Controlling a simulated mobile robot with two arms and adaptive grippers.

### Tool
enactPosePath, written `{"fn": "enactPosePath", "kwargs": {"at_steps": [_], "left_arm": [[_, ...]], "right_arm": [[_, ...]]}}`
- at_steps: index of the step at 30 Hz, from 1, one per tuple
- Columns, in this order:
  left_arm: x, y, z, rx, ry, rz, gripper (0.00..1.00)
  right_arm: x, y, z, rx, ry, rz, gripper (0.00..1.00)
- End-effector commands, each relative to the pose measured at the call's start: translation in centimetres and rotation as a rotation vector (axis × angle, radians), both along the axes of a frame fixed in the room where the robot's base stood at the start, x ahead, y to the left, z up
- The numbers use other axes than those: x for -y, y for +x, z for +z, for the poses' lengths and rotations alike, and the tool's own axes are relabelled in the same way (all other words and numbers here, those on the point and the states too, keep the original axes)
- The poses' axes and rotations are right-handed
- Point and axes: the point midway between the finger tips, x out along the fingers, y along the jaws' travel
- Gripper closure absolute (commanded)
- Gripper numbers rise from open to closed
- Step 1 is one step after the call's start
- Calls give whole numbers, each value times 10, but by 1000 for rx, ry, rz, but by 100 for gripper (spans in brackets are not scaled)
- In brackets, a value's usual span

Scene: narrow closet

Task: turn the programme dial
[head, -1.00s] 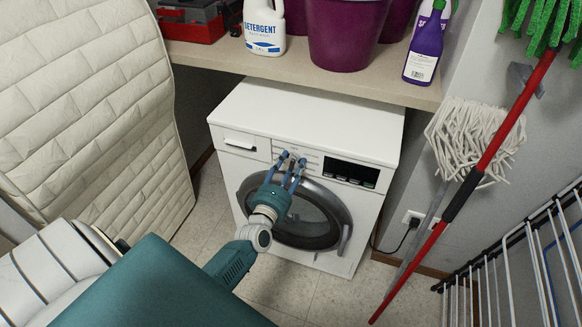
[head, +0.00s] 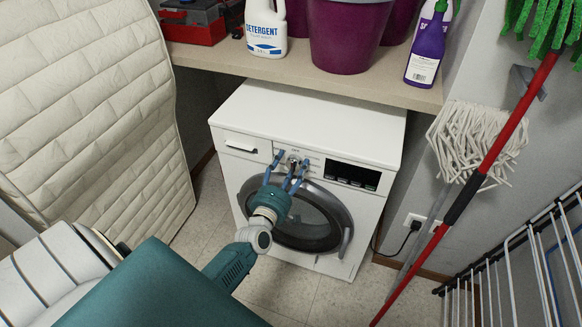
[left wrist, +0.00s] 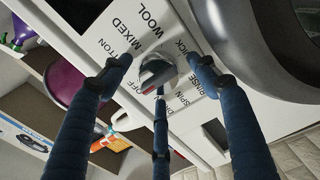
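The white washing machine (head: 310,120) stands under the shelf in the head view, with its round door below the control panel. My left gripper (head: 292,158) is in front of the panel, left of the dark display. In the left wrist view, the grey programme dial (left wrist: 157,72) sits among printed labels, with WOOL, MIXED, RINSE and OFF readable. My left gripper (left wrist: 160,70) is open there, its blue fingers spread around the dial. One finger is in front of the dial's lower part; I cannot tell whether any finger touches it. My right gripper is not in view.
The shelf (head: 300,66) above holds a detergent bottle (head: 266,28), a purple bucket (head: 345,35) and a purple bottle (head: 424,50). A padded off-white panel (head: 90,110) stands left. A red-handled mop (head: 430,245) and a drying rack (head: 520,250) crowd the right.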

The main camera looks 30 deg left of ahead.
Motion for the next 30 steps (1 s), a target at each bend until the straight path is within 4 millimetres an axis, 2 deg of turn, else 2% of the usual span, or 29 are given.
{"fn": "enactPosePath", "kwargs": {"at_steps": [5, 8, 18, 21, 25, 30], "left_arm": [[2, -4, -1, -2, -1, -2, 40], [5, -15, -3, -4, -1, -2, 40], [20, -84, -2, -4, -1, -1, 40], [23, -100, -2, -3, -1, 0, 40], [26, -112, -1, -1, 0, 0, 40], [28, -117, 0, 0, -1, 1, 40]], "right_arm": [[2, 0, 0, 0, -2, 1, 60], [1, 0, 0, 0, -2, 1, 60], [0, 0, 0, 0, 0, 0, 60], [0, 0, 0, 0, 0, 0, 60], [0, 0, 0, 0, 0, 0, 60], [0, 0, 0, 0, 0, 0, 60]]}}
